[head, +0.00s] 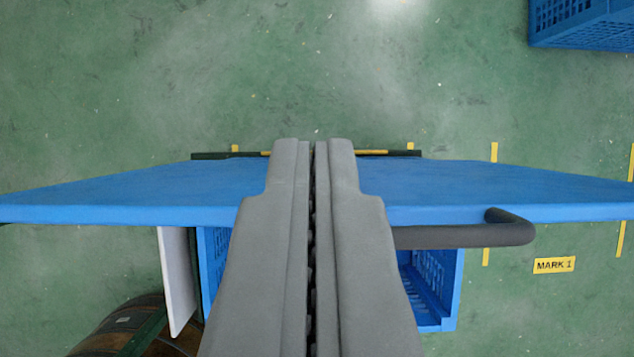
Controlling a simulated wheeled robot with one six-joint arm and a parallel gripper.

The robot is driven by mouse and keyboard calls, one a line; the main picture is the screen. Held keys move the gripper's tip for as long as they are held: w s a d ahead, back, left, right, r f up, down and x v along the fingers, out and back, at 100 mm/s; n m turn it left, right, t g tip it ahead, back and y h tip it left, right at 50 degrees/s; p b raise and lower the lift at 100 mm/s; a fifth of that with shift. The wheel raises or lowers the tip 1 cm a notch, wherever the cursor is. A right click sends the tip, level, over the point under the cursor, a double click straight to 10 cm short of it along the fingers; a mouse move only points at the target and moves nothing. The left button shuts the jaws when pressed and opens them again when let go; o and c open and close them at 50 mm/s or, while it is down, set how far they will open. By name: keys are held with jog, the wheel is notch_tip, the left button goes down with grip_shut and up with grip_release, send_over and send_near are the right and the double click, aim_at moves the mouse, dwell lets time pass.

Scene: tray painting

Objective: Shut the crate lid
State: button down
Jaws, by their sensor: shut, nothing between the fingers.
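The blue crate lid (130,196) spans the view as a wide flat panel, seen almost edge-on. It stands raised, not lying on the crate. A dark bar handle (460,235) sticks out from its near side at right. The blue crate (432,290) with slatted walls shows below the lid, on both sides of my gripper; its middle is hidden. My gripper (313,146) is shut and empty, with its fingers in front of the lid's middle in the picture. I cannot tell whether they touch the lid.
A white panel (178,280) stands left of the crate, near a brown barrel (120,325) at bottom left. A second blue crate (585,22) is at top right.

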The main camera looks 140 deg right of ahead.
jog(key=shift+s+d+f, duration=0.2)
jog(key=shift+s+f, duration=0.05)
jog(key=shift+f, duration=0.5)
jog(key=shift+s+d+f, duration=0.15)
jog(key=shift+s+f, duration=0.1)
jog(key=shift+f, duration=0.45)
jog(key=shift+s+d+f, duration=0.2)
jog(key=shift+s+f, duration=0.05)
jog(key=shift+f, duration=0.5)
